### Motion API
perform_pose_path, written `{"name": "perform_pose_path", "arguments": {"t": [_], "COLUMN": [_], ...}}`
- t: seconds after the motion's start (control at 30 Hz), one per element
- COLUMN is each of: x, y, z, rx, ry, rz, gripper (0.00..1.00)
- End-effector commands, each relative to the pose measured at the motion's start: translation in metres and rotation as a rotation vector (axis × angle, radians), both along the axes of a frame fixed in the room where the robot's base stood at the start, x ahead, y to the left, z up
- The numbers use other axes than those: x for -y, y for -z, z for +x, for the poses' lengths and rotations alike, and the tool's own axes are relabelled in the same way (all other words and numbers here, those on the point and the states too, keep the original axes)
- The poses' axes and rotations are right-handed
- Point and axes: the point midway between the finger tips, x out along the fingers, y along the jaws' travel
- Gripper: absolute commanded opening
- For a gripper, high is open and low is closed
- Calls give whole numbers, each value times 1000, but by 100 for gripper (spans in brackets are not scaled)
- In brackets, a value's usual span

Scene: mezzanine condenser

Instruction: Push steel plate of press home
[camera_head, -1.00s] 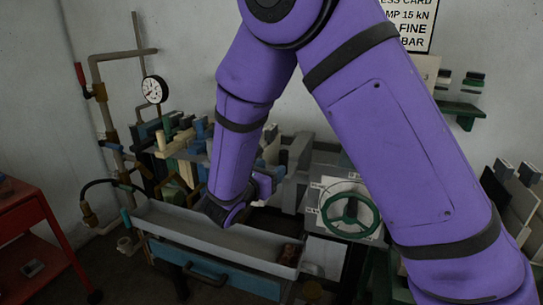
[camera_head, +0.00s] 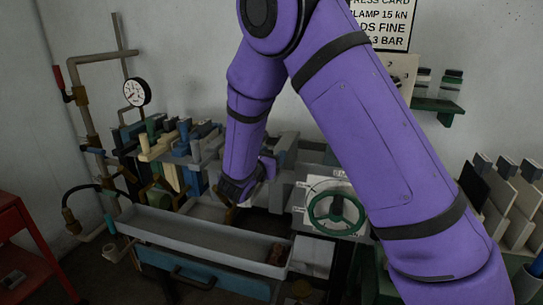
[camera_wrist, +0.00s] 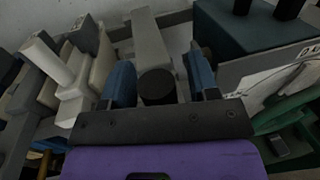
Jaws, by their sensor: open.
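The press stands by the back wall. Its upright plates, cream (camera_head: 157,150), blue and grey, are bunched at the left in the head view. A handwheel (camera_head: 336,209) is at its right end. A long grey steel piece (camera_wrist: 150,40) lies ahead of my gripper in the wrist view; I cannot tell whether it is the steel plate. My gripper (camera_wrist: 160,78) is open, with blue fingers either side of a dark round part. In the head view its wrist (camera_head: 238,188) is over the press's middle gap, its fingers mostly hidden. Contact is unclear.
A long grey trough (camera_head: 190,232) runs along the press's front above a blue drawer. Pipes and a gauge (camera_head: 137,92) are at left, a red cart (camera_head: 25,245) at front left. More plates (camera_head: 505,195) stand at right. A dark block (camera_wrist: 250,35) is close right of the fingers.

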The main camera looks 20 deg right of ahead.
Motion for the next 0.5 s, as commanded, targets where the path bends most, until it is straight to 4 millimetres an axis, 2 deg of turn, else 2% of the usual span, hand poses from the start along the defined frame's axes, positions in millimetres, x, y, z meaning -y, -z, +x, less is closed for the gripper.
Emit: {"name": "perform_pose_path", "arguments": {"t": [0.2, 0.27, 0.43, 0.47, 0.5], "x": [0, 0, 0, 0, 0], "y": [0, 0, 0, 0, 0], "z": [0, 0, 0, 0, 0], "rx": [0, 0, 0, 0, 0], "ry": [0, 0, 0, 0, 0], "rz": [0, 0, 0, 0, 0], "gripper": [55, 43, 4, 0, 0]}}
